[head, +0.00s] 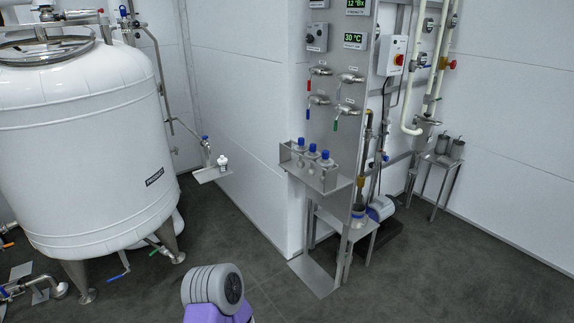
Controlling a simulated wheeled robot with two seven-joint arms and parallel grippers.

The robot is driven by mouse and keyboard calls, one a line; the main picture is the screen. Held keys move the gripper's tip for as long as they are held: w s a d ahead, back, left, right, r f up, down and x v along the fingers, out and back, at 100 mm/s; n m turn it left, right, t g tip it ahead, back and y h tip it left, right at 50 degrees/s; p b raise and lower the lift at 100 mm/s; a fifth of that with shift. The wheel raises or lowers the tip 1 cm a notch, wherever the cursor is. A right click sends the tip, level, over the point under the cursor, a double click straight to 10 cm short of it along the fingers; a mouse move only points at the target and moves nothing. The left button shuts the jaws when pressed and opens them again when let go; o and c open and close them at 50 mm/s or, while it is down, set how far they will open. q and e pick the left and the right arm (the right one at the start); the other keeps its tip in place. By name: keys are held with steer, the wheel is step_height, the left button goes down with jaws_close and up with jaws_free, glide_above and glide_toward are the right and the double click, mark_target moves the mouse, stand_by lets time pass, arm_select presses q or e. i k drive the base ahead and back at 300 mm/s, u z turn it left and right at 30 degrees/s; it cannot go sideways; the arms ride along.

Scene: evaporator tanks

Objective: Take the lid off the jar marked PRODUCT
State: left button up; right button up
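No lettering on any jar is large enough to read, so I cannot tell which one is marked PRODUCT. A small white jar (222,163) stands on a little steel shelf (213,174) beside the large white tank. Several blue-capped bottles (312,153) stand in a steel rack on the panel. A vessel with a blue band (358,216) sits on a low stand under the panel. Neither gripper shows; only a grey and purple part of my own arm is at the bottom.
The large white tank (90,140) fills the left, with legs and low pipes near the floor. The steel panel (335,90) with taps and displays stands right of centre. Two steel cups (449,146) stand on a tall stand at right. Dark floor (225,225) between tank and panel is clear.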

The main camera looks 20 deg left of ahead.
mark_target(222, 160)
steer(key=u, duration=0.15)
steer(key=i, duration=1.2)
steer(key=u, duration=1.25)
steer(key=i, duration=1.9)
steer(key=u, duration=0.85)
